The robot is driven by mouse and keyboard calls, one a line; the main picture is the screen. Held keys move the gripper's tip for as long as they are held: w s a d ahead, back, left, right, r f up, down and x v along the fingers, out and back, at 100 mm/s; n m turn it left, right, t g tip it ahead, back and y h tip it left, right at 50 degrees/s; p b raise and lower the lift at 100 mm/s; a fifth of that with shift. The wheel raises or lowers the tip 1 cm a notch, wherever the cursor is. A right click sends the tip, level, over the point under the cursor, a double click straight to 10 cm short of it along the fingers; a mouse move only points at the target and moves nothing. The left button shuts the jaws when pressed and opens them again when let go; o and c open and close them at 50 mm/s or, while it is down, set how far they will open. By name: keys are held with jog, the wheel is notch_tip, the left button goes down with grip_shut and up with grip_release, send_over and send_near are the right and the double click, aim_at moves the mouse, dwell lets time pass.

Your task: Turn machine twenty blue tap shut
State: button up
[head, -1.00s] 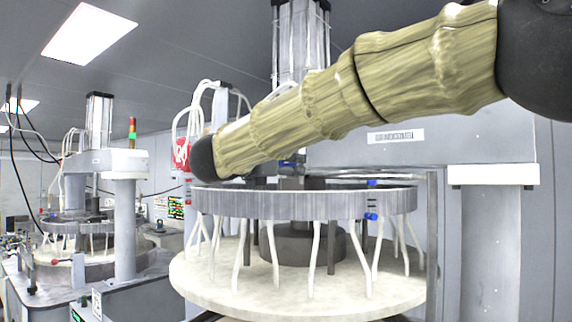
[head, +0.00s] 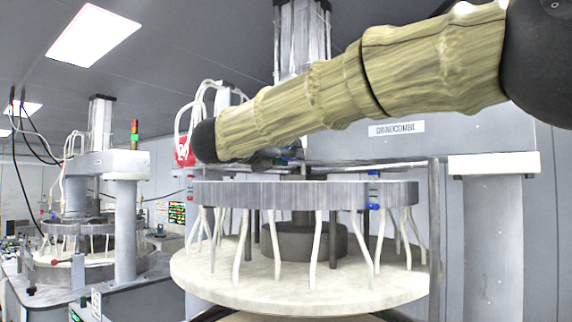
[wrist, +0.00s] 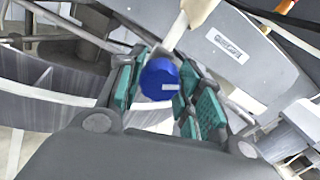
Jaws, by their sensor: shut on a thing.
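In the wrist view a round blue tap (wrist: 158,78) with a small white mark on its face sits between the teal pads of my gripper (wrist: 157,92). The jaws are shut on it. A pale stem or hose runs up from behind the tap. In the head view my arm crosses the machine from the upper right, and the gripper itself cannot be made out. A small blue fitting (head: 373,207) shows below the right part of the grey ring. The machine's label (head: 397,128) is too blurred to read.
The grey ring (head: 290,195) stands over a pale round platen (head: 290,283), with several white hoses hanging between them. A grey column (head: 492,240) stands at the right. A similar machine (head: 90,228) is at the left.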

jog(key=n+b, duration=0.1)
jog(key=n, duration=0.1)
jog(key=n+b, duration=0.1)
jog(key=n, duration=0.2)
jog(key=shift+w+f+n+b, duration=0.1)
jog(key=shift+f+n+b, duration=0.2)
jog(key=shift+f+b, duration=0.1)
jog(key=n, duration=0.3)
jog(key=shift+r, duration=0.1)
jog(key=shift+d+n, duration=0.1)
jog(key=shift+n, duration=1.6)
jog(key=shift+r, duration=0.1)
